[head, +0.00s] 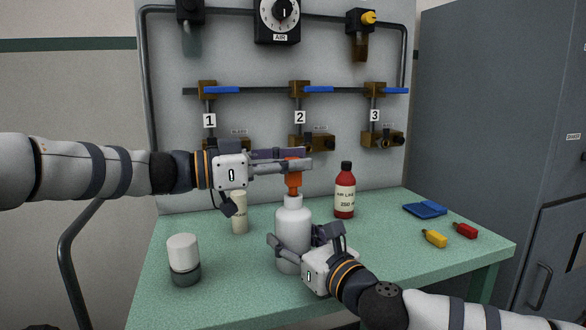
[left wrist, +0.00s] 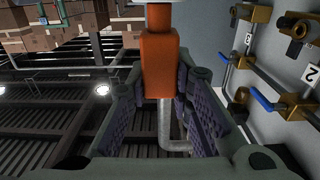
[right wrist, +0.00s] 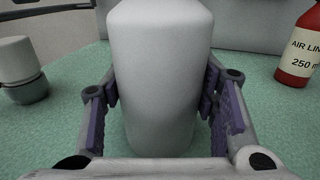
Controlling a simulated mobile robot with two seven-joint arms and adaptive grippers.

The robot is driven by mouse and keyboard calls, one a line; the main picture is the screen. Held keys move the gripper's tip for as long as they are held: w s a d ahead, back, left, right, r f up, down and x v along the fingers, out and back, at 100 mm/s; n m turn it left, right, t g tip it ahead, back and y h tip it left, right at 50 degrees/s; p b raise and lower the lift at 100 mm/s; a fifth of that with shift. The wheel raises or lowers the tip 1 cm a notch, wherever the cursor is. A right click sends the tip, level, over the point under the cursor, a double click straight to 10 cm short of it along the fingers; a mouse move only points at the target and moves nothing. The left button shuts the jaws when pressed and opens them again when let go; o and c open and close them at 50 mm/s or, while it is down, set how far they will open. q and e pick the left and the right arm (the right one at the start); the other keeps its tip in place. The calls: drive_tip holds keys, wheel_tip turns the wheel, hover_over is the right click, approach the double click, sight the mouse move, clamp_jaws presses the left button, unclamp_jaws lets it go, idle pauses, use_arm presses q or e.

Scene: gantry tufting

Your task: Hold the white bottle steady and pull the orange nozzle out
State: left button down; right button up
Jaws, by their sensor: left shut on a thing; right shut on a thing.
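The white bottle (head: 293,228) stands upright near the front of the green table. My right gripper (head: 298,246) is shut on its lower body; the bottle also fills the middle of the right wrist view (right wrist: 160,70) between the pads. The orange nozzle (head: 294,182) is upright above the bottle, its lower end meeting the white neck. My left gripper (head: 300,162) is shut on the nozzle's upper part and partly hides it. The left wrist view, turned upside down, shows the nozzle (left wrist: 159,65) between the pads, with a bent grey tube (left wrist: 166,125) beyond it.
A red bottle (head: 345,192) stands right of the white bottle, a cream bottle (head: 239,215) behind left, and a white-topped jar (head: 184,258) at front left. A blue cloth (head: 424,210) and yellow and red small items (head: 434,239) lie right. The valve panel (head: 265,60) is close behind.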

use_arm(q)
drive_tip(key=shift+r, duration=0.95)
use_arm(e)
drive_tip(key=o, duration=1.5)
drive_tip(key=shift+c, duration=0.2)
drive_tip(key=v, duration=1.2)
drive_tip(key=shift+f, duration=0.1)
